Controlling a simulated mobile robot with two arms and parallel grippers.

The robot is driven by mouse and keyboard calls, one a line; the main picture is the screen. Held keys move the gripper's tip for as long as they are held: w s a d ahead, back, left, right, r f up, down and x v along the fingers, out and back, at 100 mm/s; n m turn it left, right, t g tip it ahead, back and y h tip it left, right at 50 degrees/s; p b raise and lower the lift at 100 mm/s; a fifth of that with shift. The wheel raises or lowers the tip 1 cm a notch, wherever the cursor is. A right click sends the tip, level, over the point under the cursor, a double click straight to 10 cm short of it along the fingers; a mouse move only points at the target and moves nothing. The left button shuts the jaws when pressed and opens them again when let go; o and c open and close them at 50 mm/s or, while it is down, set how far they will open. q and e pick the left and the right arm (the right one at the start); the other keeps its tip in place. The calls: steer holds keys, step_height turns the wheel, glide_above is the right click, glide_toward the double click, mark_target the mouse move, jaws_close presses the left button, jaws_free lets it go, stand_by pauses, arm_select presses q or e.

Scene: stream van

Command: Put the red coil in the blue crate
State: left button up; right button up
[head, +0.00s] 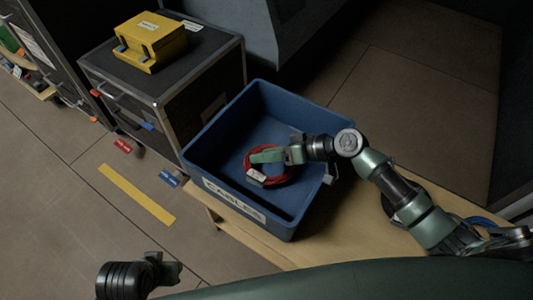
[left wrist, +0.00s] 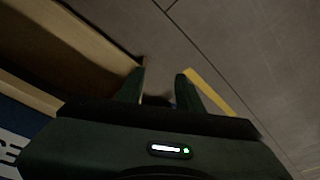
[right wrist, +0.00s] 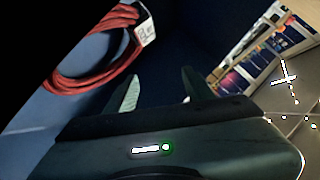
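The red coil (head: 286,176) with a white tag lies inside the blue crate (head: 236,192), which has a white label on its front wall. In the right wrist view, the red coil (right wrist: 80,84) lies against a blue surface, left of my fingers and not between them. My right gripper (head: 256,157) reaches into the crate over the coil and hides part of it. Its fingers (right wrist: 160,88) are apart and empty. My left gripper (head: 178,272) is outside the crate at the lower left. Its fingers (left wrist: 160,80) are apart with nothing between them.
The crate stands on a light wooden bench (head: 375,245). A black case (head: 165,75) behind it at the left carries a yellow box (head: 150,40). A yellow strip (head: 137,194) marks the tiled floor. The floor at the left is mostly open.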

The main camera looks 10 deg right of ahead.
steer(key=shift+r, duration=0.1)
arm_select(q)
step_height(320, 180, down, 4)
steer(key=shift+w+f+p, duration=0.1)
steer(key=shift+f+p, duration=0.1)
steer(key=shift+p, duration=0.45)
arm_select(e)
steer(key=v, duration=1.2)
arm_select(q)
steer(key=shift+d, duration=0.1)
arm_select(e)
steer(key=shift+r, duration=0.1)
